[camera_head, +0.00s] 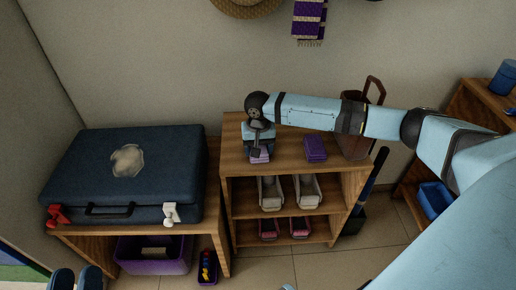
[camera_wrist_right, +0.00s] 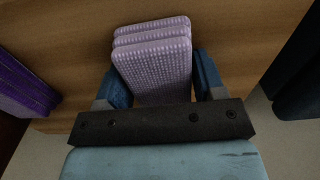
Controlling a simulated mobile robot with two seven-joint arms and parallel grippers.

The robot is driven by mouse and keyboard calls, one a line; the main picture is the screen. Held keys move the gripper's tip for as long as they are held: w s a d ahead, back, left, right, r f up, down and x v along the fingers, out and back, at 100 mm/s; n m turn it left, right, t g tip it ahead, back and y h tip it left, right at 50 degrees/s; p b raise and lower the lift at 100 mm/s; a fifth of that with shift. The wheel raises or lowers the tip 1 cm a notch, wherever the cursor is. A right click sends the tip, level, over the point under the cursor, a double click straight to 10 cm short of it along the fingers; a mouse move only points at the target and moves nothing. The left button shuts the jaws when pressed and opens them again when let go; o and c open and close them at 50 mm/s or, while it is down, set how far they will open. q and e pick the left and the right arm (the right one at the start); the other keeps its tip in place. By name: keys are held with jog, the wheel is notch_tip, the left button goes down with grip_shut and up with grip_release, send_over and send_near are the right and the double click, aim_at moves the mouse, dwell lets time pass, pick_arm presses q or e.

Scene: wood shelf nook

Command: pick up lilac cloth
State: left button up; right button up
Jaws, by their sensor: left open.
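The lilac cloth (camera_head: 260,156) lies folded on top of the small wood shelf in the head view. In the right wrist view the lilac cloth (camera_wrist_right: 155,62) shows as a stack of textured layers. My right gripper (camera_head: 260,148) points down at it, on an arm from the right. Its two blue fingers (camera_wrist_right: 163,88) stand on either side of the cloth; I cannot tell whether they press on it. Of my left arm only a small light blue tip (camera_head: 288,287) seems to show at the bottom edge.
A folded purple cloth (camera_head: 315,148) lies to the right on the same shelf top (camera_head: 285,140). Trays (camera_head: 271,193) sit on the shelf below. A dark blue suitcase (camera_head: 125,175) stands on the left unit.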

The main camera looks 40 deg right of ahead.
jog(key=shift+r, duration=0.35)
notch_tip(320, 180, up, 3)
jog(key=shift+r+p, duration=0.15)
jog(key=shift+p, duration=0.7)
notch_tip(320, 180, up, 2)
jog(key=shift+r+p, duration=0.1)
jog(key=shift+p, duration=0.35)
pick_arm(q)
jog(key=s+a+f+g+y+p, duration=0.1)
jog(key=a+f+g+y+p, duration=0.3)
jog(key=f, duration=0.7)
jog(key=shift+s+a+f+g+y, duration=0.3)
jog(key=shift+s+a+g, duration=0.15)
jog(key=shift+g, duration=0.45)
pick_arm(e)
notch_tip(320, 180, up, 14)
jog(key=shift+o, duration=0.3)
